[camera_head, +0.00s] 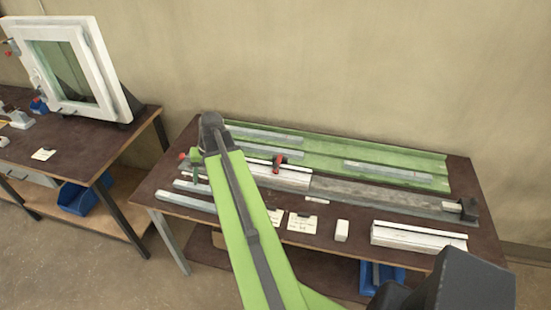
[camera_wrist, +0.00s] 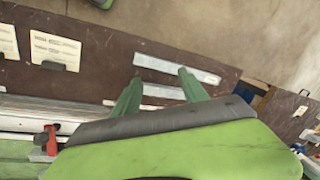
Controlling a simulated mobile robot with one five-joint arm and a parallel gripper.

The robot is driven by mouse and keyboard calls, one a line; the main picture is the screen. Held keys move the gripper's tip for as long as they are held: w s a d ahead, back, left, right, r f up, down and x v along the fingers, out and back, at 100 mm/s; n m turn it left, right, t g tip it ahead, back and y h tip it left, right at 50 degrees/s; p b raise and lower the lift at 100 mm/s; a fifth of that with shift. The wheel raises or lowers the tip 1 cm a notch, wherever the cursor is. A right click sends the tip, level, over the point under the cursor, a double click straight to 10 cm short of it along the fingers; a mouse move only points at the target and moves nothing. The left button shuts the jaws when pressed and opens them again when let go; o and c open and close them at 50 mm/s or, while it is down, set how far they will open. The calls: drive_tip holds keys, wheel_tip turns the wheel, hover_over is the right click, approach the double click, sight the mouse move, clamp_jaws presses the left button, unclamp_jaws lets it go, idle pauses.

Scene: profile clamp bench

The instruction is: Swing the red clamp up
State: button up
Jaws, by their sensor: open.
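In the wrist view the red clamp (camera_wrist: 49,138) is at the lower left, beside a light profile. A second red part (camera_head: 183,156) shows left of my arm in the head view. My gripper (camera_wrist: 160,78) is open and empty, its green fingers pointing over the bench top near pale bars. It is apart from the red clamp. In the head view my arm mostly hides it.
A long grey rail (camera_head: 390,196) runs along the bench (camera_head: 459,165) in front of a green channel (camera_head: 330,155). Paper cards (camera_head: 302,223), a small white block (camera_head: 342,230) and a white profile (camera_head: 418,236) lie in front. A window frame stands on the left bench.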

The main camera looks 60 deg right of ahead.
drive_tip(key=s+d+r+m+t+p, duration=0.15)
drive_tip(key=s+d, duration=0.25)
drive_tip(key=d, duration=0.4)
drive_tip(key=s+d+r+m+p, duration=0.1)
drive_tip(key=s+d+r+m, duration=0.2)
drive_tip(key=s+d, duration=0.3)
drive_tip(key=m+t+h+p, duration=0.1)
drive_tip(key=m+t+p, duration=0.1)
drive_tip(key=m, duration=0.2)
approach(277, 164)
drive_tip(key=shift+n, duration=0.35)
drive_tip(key=b+x, duration=1)
drive_tip(key=b, duration=0.5)
drive_tip(key=shift+f, duration=0.15)
drive_tip(key=shift+w+f+b, duration=0.35)
drive_tip(key=shift+f+b, duration=0.05)
drive_tip(key=shift+b, duration=0.15)
drive_tip(key=shift+r, duration=0.15)
clamp_jaws()
drive_tip(key=shift+w, duration=0.1)
